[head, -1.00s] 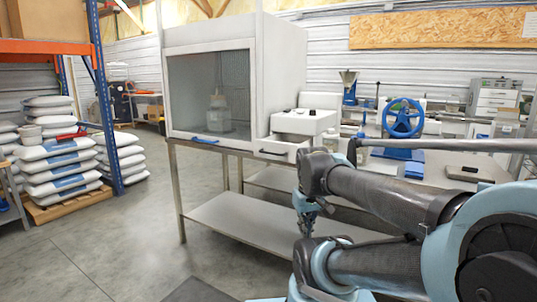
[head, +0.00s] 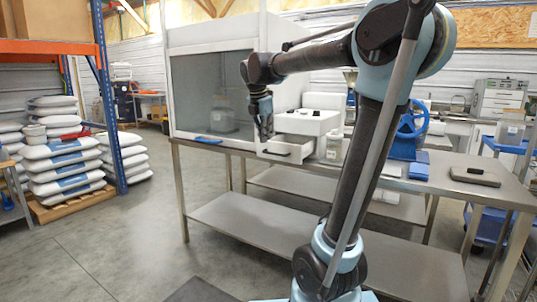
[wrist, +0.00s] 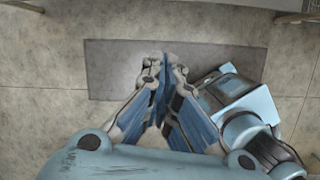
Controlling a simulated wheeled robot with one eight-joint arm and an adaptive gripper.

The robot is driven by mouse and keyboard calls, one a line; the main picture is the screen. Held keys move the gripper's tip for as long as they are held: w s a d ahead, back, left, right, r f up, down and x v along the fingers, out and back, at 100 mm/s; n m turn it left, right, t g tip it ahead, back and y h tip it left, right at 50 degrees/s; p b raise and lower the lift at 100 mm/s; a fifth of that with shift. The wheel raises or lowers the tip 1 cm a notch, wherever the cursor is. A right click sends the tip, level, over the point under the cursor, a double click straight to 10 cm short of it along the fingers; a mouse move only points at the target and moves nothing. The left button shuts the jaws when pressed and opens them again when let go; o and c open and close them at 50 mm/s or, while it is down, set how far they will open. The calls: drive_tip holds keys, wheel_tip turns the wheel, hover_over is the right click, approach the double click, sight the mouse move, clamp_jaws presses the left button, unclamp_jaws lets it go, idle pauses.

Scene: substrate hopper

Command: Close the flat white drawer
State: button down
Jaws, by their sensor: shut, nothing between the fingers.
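The flat white drawer (head: 296,154) sits low under a white box-shaped unit (head: 306,122) on the steel table. It is pulled out toward me, with part of its inside showing and a dark handle on its front. My gripper (head: 266,134) hangs down, fingers together and empty, just in front of or beside the drawer's left end in the head view; I cannot tell whether it touches. In the wrist view my gripper (wrist: 164,62) points down over the floor with its fingertips together. The drawer cannot be made out clearly there.
A clear container (head: 333,148) and a blue handwheel machine (head: 410,132) are to the right. The floor (head: 110,245) in front is open.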

drive_tip(key=w+d+f+n, duration=0.2)
drive_tip(key=w+f, duration=0.5)
drive_tip(key=f, duration=0.2)
drive_tip(key=shift+w, duration=0.4)
idle(0.5)
